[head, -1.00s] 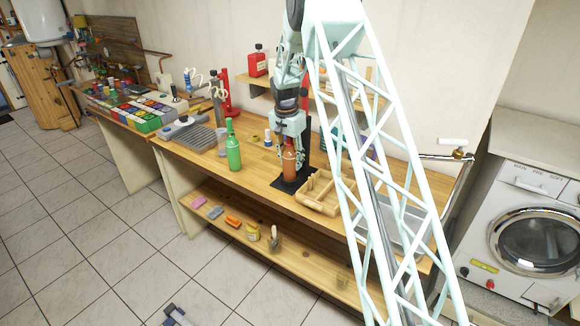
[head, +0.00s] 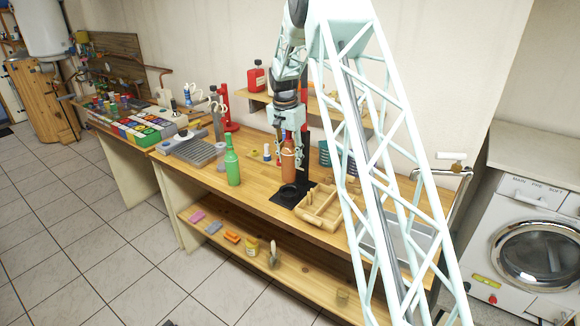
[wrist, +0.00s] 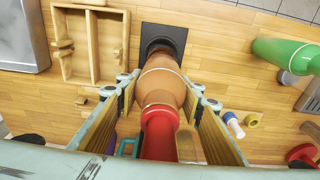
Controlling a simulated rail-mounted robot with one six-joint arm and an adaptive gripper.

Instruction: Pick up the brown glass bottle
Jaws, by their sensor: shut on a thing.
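The brown bottle (head: 288,161) is upright in my gripper (head: 287,150), with a red top (wrist: 159,130) and a brown body (wrist: 160,85) in the wrist view. My gripper's two jaws (wrist: 160,108) are shut on it, one on each side. The bottle appears raised above the bench, over a black base (head: 284,197) that also shows in the wrist view (wrist: 164,36). A green bottle (head: 232,165) stands on the bench to the left, apart from my gripper.
A wooden divided tray (head: 322,216) lies right of the black base. A grey ribbed block (head: 197,150) is at the left of the bench. A red container (head: 257,78) stands on the back shelf. The lower shelf holds several small items.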

